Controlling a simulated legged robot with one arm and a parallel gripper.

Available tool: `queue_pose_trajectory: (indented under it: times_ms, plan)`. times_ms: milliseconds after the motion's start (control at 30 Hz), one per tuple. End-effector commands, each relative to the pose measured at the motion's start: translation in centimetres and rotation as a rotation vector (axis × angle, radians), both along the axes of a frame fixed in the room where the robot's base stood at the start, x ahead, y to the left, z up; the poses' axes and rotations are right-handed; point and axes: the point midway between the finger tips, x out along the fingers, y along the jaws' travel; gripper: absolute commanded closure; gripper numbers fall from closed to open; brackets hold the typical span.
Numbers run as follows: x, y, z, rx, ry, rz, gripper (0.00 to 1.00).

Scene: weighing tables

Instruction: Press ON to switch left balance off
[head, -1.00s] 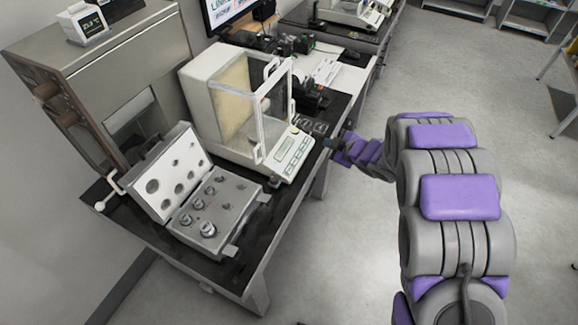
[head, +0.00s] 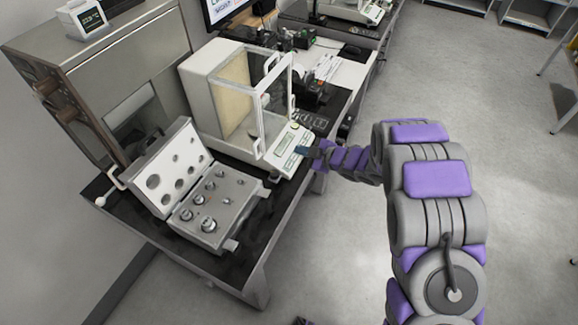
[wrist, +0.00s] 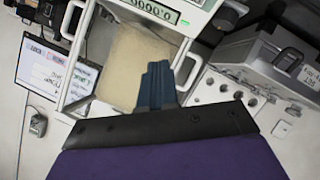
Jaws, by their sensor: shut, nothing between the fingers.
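The left balance (head: 203,98) is a pale box with a glass-sided draft shield, standing on the black-topped table. Its front control panel (head: 284,152) carries a display and keys. In the wrist view the display (wrist: 152,11) is lit and reads 0.0000. My gripper (head: 303,151) is at the right end of the control panel in the head view; I cannot tell whether it touches. In the wrist view its dark blue fingers (wrist: 157,68) are together and empty, pointing toward the panel. The ON key cannot be made out.
An open weight case (head: 222,208) with several metal weights lies left of the balance. A monitor (head: 225,12) and a second balance (head: 352,10) stand farther back.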

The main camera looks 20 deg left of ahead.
Motion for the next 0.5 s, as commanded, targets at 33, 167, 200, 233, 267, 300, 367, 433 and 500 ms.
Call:
queue_pose_trajectory:
  times_ms: [33,167,200,233,267,300,367,433,500]
  plan:
    - [0.0,0.2,-0.8,0.0,0.0,0.001,1.0]
    - [0.0,0.7,-2.3,0.001,0.001,0.0,1.0]
    - [0.1,0.9,-2.9,0.0,0.0,0.0,1.0]
    - [0.1,1.1,-3.3,0.0,0.0,0.0,1.0]
    - [0.1,1.2,-3.7,0.0,0.001,0.001,1.0]
    - [0.1,1.4,-4.2,-0.001,0.001,0.0,1.0]
    - [0.1,1.7,-4.9,-0.002,0.0,-0.001,1.0]
    - [0.2,1.9,-5.6,-0.002,0.0,-0.002,1.0]
    - [0.2,2.2,-6.2,-0.002,0.0,-0.001,1.0]
